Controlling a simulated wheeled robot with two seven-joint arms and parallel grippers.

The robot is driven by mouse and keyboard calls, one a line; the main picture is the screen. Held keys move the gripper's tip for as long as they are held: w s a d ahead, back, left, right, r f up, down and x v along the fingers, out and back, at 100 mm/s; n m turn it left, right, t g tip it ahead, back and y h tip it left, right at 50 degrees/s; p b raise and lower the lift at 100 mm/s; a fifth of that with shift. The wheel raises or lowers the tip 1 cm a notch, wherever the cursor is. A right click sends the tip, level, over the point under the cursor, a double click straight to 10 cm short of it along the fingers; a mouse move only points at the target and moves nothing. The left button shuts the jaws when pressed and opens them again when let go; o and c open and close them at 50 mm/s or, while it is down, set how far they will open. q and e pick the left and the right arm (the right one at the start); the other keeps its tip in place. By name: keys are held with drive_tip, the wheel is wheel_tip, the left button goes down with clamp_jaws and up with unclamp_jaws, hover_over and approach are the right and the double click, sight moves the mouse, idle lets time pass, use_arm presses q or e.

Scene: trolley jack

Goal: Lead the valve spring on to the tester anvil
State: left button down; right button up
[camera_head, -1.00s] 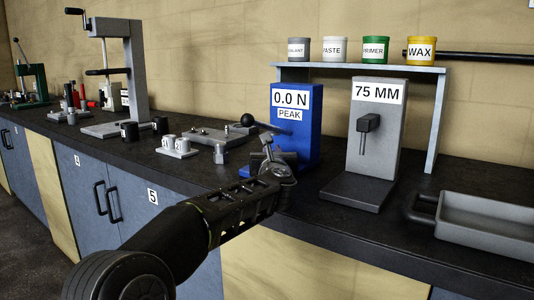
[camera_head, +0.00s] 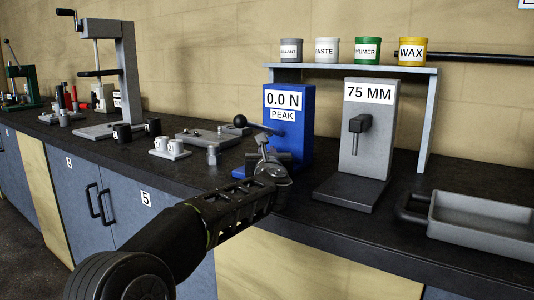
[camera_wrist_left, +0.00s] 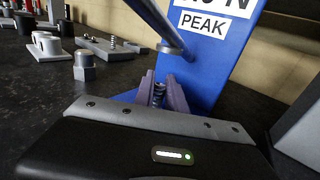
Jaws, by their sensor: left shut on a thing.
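The blue tester (camera_head: 301,145) stands on the bench, its display reading 0.0 N above a PEAK label. It also shows in the left wrist view (camera_wrist_left: 218,62). My left gripper (camera_head: 268,158) is low in front of the tester. In the left wrist view its fingers (camera_wrist_left: 162,92) are shut on a small dark coil spring (camera_wrist_left: 158,90), which looks upright between them, close to the tester's front. The anvil is not clearly visible; the fingers and gripper body hide that area. My right gripper is not in view.
The tester's lever (camera_head: 240,121) has a black ball and reaches out left, above my gripper. A grey 75 MM stand (camera_head: 377,130) is to the right, then a grey tray (camera_head: 480,222). A plate with another spring (camera_wrist_left: 113,43) and a hex-based post (camera_wrist_left: 84,66) lie left.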

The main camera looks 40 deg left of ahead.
use_arm(q)
drive_tip(key=shift+f, duration=0.15)
drive_tip(key=c, duration=1.3)
unclamp_jaws()
drive_tip(key=b+v, duration=0.1)
drive_tip(key=v, duration=0.7)
drive_tip(key=shift+b+v, duration=0.45)
drive_tip(key=shift+v, duration=0.55)
drive_tip(key=shift+b+v, duration=0.7)
drive_tip(key=shift+v, duration=1.75)
